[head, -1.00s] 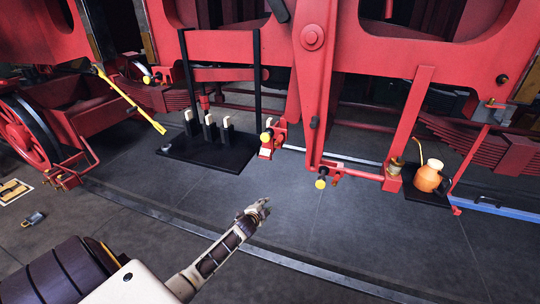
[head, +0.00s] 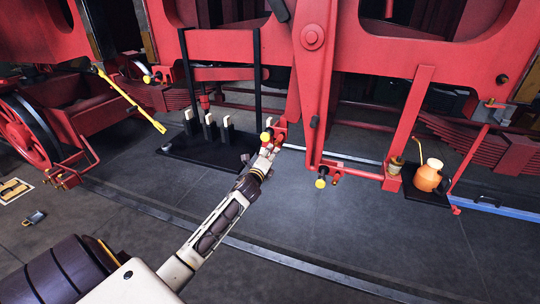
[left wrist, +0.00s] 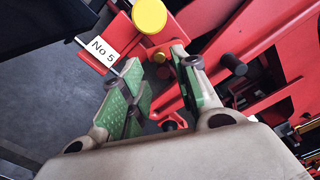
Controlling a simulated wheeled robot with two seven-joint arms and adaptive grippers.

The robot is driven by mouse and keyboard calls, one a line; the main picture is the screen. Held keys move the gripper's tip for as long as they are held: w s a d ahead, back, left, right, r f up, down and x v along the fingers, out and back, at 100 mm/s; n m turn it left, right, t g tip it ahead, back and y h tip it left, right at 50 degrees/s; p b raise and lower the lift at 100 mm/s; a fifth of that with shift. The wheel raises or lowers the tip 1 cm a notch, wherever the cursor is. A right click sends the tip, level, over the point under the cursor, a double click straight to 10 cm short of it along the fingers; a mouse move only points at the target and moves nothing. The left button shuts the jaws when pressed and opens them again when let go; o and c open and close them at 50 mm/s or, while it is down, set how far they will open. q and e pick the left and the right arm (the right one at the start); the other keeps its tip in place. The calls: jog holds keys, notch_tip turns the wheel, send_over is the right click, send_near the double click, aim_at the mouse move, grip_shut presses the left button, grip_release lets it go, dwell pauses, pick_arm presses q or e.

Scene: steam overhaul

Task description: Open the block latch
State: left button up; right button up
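A red latch-like fitting with a yellow knob (head: 266,137) hangs at the lower frame of the red engine, just right of the black tray. In the left wrist view the yellow knob (left wrist: 149,16) and a white "No 5" tag (left wrist: 102,49) show on it. My left gripper (head: 270,150) is right at this fitting in the head view and partly covers it. In the left wrist view my left gripper (left wrist: 155,75) has its green-padded fingers apart, with red and brass parts of the fitting beyond and between them. I cannot tell whether they touch. My right gripper is not in view.
A black tray (head: 185,158) with several upright pale-topped blocks stands left of the fitting. A second yellow knob (head: 320,183) sits to the right. An orange oil can (head: 428,176) stands on a small shelf at the right.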

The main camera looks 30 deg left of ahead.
aim_at(276, 145)
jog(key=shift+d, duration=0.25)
pick_arm(q)
jog(key=shift+w, duration=0.2)
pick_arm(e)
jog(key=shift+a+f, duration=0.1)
